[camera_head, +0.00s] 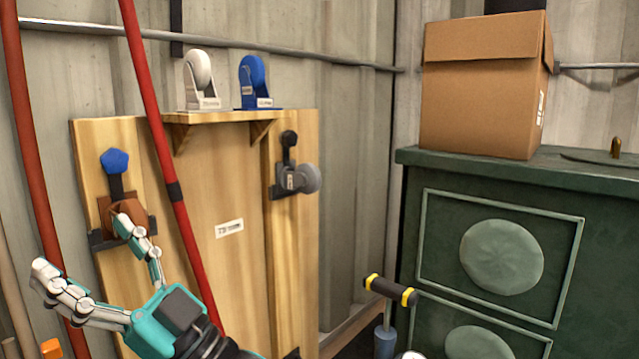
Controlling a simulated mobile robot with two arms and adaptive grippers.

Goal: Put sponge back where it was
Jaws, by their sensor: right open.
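My right gripper (84,243) is in the lower left of the head view, with its two white-grey fingers spread wide. No object is visible between them. One fingertip overlaps a brown piece (127,209) on the wooden board, in a dark holder with a blue knob (115,161); I cannot tell whether they touch. I cannot clearly identify a sponge. A small orange thing (51,348) is cut off at the bottom left edge, and I cannot tell what it is. My left gripper is not in view.
A wooden board (228,190) carries a shelf with a white holder (199,80) and a blue holder (254,82). A grey tool (297,177) hangs at its right. A red pole (152,110) crosses before the board. A cardboard box (475,95) stands on a green cabinet (410,205).

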